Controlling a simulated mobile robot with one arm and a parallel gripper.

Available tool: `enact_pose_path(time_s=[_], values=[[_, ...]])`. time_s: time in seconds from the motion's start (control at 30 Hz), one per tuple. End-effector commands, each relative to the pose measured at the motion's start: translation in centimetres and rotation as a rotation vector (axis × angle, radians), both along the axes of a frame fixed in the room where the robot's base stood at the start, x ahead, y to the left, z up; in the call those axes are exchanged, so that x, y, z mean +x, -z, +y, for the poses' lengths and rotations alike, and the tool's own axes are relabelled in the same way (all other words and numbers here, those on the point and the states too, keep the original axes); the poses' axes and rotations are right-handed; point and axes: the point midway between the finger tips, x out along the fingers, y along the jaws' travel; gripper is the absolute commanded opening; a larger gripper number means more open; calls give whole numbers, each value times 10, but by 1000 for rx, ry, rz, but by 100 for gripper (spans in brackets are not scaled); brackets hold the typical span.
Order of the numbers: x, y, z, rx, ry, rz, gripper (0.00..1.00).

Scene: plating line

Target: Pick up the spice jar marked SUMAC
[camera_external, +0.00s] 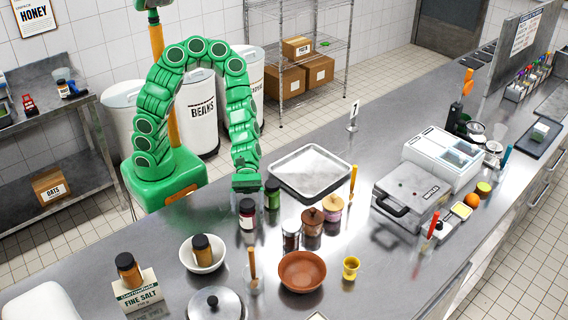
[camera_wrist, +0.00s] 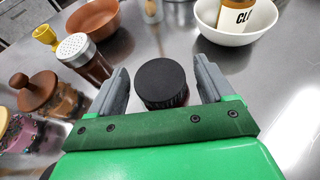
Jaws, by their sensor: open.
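A jar with a black lid and dark red contents (camera_external: 247,214) stands upright on the steel counter in front of my gripper (camera_external: 247,186). Its label is too small to read, so I cannot confirm SUMAC. In the wrist view a round black lid (camera_wrist: 161,82), apparently this jar's, lies between the two grey fingers of my gripper (camera_wrist: 162,70). The fingers are apart, with a gap on each side of the lid. The jar's body is mostly hidden below the lid there.
A green jar (camera_external: 272,195) stands close to the right. A white bowl (camera_external: 203,263) holding a jar is at front left. A shaker (camera_external: 291,236), brown-lidded jars (camera_external: 312,222) and a terracotta bowl (camera_external: 302,272) stand at front right. A tray (camera_external: 310,171) lies behind.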

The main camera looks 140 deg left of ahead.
Motion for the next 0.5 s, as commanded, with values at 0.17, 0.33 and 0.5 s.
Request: enact_pose_path(time_s=[0.17,0.33,0.5], values=[[1,1,-1,1,0,1,81],[1,1,-1,1,0,2,73],[1,1,-1,1,0,2,47]])
